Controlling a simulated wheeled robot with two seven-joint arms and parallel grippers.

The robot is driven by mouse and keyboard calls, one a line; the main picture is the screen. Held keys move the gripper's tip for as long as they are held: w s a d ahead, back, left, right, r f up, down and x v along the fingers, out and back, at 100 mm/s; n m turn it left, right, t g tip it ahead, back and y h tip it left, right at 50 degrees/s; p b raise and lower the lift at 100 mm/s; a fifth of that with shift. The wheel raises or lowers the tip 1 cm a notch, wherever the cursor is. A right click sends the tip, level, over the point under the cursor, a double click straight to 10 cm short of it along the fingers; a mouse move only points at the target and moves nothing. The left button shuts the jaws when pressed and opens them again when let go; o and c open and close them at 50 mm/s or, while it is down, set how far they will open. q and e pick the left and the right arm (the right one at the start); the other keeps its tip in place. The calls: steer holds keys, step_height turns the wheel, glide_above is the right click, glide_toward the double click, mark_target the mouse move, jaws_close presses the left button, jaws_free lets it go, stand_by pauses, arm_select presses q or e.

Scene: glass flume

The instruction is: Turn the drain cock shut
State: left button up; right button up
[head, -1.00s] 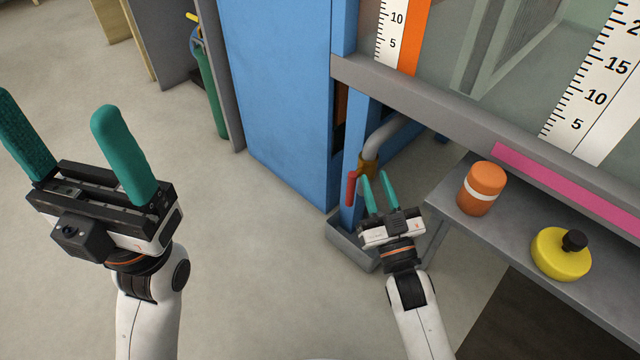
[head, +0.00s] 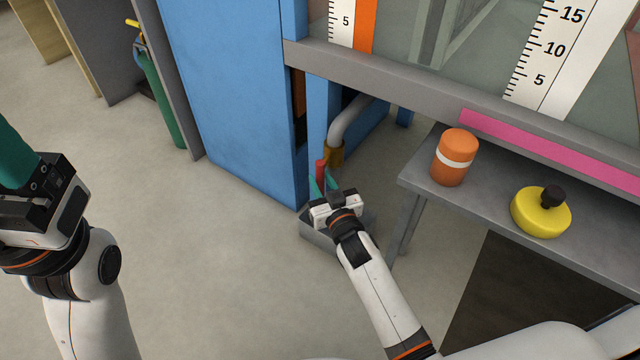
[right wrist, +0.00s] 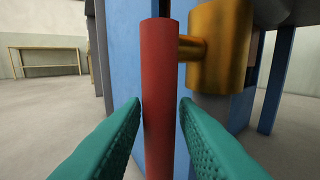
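The drain cock has a red handle (head: 321,168) beside a brass body (head: 335,153) on a grey pipe (head: 350,118), low behind the frame leg. In the right wrist view the red handle (right wrist: 160,70) stands upright, joined by a short stem to the brass body (right wrist: 220,45). My right gripper (head: 324,185) is at the handle. In the right wrist view its green fingers (right wrist: 161,103) lie on both sides of the handle, with a thin gap showing at each side. My left gripper (head: 14,160) is cut off by the left edge; only one finger shows.
A grey tray (head: 315,232) sits on the floor under the cock. A blue panel (head: 235,90) stands left of it. The floor at left is clear.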

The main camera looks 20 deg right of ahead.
steer(key=shift+w, duration=0.6)
jaws_close()
